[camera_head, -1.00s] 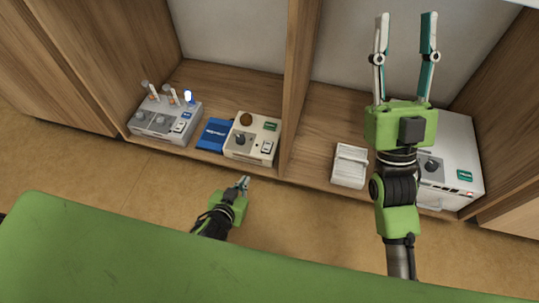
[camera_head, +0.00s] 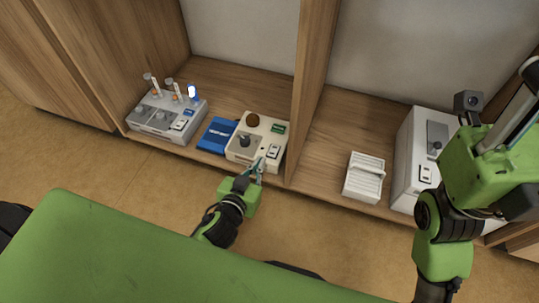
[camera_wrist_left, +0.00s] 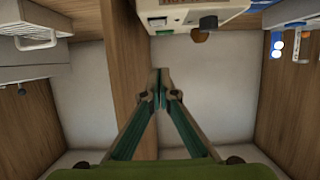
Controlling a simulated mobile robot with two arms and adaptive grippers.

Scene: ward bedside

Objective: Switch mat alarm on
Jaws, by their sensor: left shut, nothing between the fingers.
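A beige box (camera_head: 240,152) stands on the shelf left of the upright divider. It has a dark knob (camera_head: 245,141), a brown round button (camera_head: 252,120), a green label and a pale panel with a rocker switch (camera_head: 273,151). Its label is too small to read, so I cannot confirm it is the mat alarm. My left gripper (camera_head: 257,167) is shut and empty, at the box's front edge below the switch; contact is unclear. The left wrist view shows its closed fingertips (camera_wrist_left: 160,75) and the box (camera_wrist_left: 190,12) at the top. My right gripper (camera_head: 519,118) is at the right edge, partly cut off.
A grey box with vials (camera_head: 155,137) and a blue packet (camera_head: 214,136) lie left of the beige box. A wooden divider (camera_head: 303,100) rises on its right. Beyond are a white ribbed item (camera_head: 365,178) and a large white box (camera_head: 406,165).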

